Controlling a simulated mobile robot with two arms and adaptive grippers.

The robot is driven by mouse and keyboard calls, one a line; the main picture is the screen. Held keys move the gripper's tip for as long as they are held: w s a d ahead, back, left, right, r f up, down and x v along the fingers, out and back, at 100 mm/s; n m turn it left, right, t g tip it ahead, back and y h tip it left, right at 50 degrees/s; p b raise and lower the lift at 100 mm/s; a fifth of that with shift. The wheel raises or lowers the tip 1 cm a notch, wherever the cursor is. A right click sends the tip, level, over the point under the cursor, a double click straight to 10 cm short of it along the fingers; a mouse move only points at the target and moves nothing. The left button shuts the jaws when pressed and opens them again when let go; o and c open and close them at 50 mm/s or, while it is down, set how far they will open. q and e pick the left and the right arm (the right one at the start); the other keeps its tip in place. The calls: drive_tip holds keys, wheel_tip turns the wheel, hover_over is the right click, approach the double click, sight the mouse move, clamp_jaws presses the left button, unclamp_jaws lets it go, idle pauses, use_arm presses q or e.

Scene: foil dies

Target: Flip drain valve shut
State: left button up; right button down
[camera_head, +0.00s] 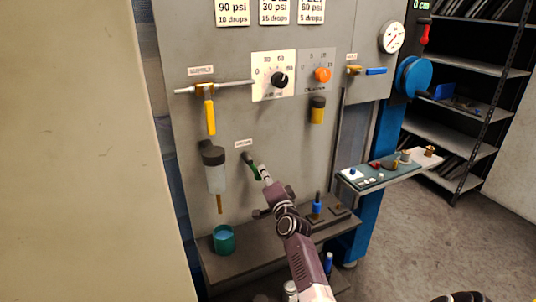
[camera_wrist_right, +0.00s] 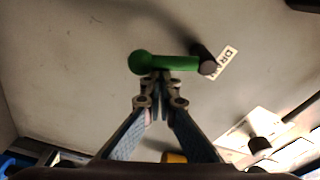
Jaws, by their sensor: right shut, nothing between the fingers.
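The drain valve's green handle (camera_head: 255,170) is on the grey panel, below and right of a small label (camera_head: 243,143). In the head view it slants down to the right from its dark pivot. The right wrist view shows the green handle (camera_wrist_right: 172,63) with its round end at left and the dark pivot (camera_wrist_right: 206,62) at right, beside the DRAIN label (camera_wrist_right: 228,62). My right gripper (camera_head: 264,180) is shut and empty at the handle's lower end. Its fingertips (camera_wrist_right: 158,76) are at the handle's edge; I cannot tell whether they touch. My left gripper is not in view.
A filter bowl (camera_head: 215,172) hangs left of the valve, above a teal cup (camera_head: 223,239) on the lower shelf (camera_head: 262,252). A yellow lever (camera_head: 210,118) hangs above. A small parts tray (camera_head: 380,181) juts out at right. The panel around the handle is mostly clear.

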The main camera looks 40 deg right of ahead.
drive_tip(key=m, duration=0.1)
drive_tip(key=a+m+p, duration=0.1)
drive_tip(key=f+m, duration=0.1)
drive_tip(key=shift+w+a+m, duration=0.2)
drive_tip(key=shift+a+m, duration=0.1)
drive_tip(key=shift+m, duration=0.1)
drive_tip(key=shift+a+f, duration=0.15)
drive_tip(key=shift+a, duration=0.05)
drive_tip(key=shift+a+f, duration=0.1)
drive_tip(key=shift+w, duration=0.1)
idle(0.3)
